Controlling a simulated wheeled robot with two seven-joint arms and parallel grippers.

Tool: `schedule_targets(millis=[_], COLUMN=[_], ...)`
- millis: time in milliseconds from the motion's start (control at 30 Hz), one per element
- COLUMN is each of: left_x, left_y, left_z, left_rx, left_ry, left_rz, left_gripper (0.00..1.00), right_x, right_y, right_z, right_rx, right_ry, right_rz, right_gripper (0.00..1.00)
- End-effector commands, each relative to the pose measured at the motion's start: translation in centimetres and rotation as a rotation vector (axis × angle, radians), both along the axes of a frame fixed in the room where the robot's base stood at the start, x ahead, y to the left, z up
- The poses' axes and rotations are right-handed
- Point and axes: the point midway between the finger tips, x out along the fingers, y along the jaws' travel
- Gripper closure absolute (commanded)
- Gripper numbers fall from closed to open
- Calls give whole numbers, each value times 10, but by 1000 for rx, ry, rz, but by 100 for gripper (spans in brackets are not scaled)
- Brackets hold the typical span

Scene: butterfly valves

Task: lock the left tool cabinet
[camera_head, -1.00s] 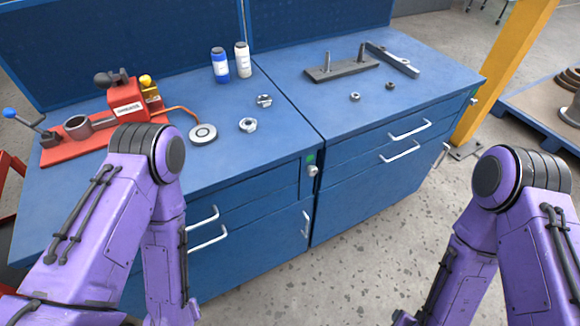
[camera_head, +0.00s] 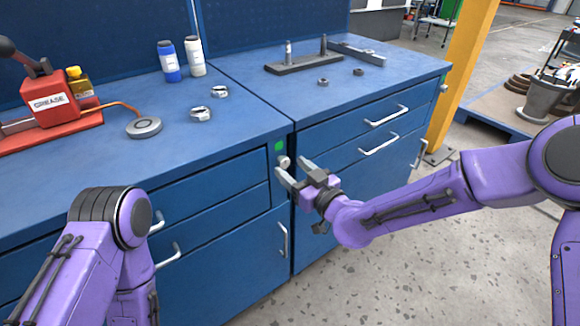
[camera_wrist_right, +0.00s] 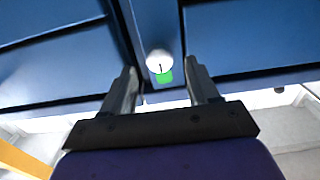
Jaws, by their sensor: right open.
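The left tool cabinet (camera_head: 215,200) is blue, with drawers and a door shut. Its round silver lock knob (camera_head: 284,162) sits on the front near the top right corner, under a green indicator (camera_head: 279,146). My right gripper (camera_head: 293,172) is open in front of the knob. In the right wrist view the knob (camera_wrist_right: 159,61) shows a dark slot and lies beyond and between the two fingertips (camera_wrist_right: 162,75); the green indicator (camera_wrist_right: 165,77) is beside it. No contact is clear. My left arm shows at the lower left, but its gripper is out of frame.
The right cabinet (camera_head: 360,150) stands directly beside the left one, with protruding drawer handles (camera_head: 386,116). On the worktop are a red grease tool (camera_head: 50,95), two bottles (camera_head: 181,60) and metal clamps (camera_head: 201,114). A yellow post (camera_head: 458,75) stands at right.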

Motion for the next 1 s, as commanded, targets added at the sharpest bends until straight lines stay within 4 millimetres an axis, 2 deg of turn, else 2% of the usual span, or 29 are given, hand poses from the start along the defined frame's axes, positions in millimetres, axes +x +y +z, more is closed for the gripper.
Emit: schedule_targets(millis=[100,200,433,467,600,633,1000], left_x=[0,0,0,0,0,0,0], left_y=[0,0,0,0,0,0,0], left_z=[1,1,1,1,1,1,2], left_rx=[0,0,0,0,0,0,0], left_ry=[0,0,0,0,0,0,0], left_rz=[0,0,0,0,0,0,0], left_gripper=[100,100,100,100,100,100,100], right_x=[13,18,19,19,19,18,19], right_y=[9,13,14,14,13,13,12], right_z=[-1,-1,-1,-1,-1,-1,-1], right_rx=[0,0,0,0,0,0,42], right_ry=[1,1,3,3,3,3,33], right_rz=[0,1,0,0,0,-1,-4], right_gripper=[40,40,40,47,92,97,96])
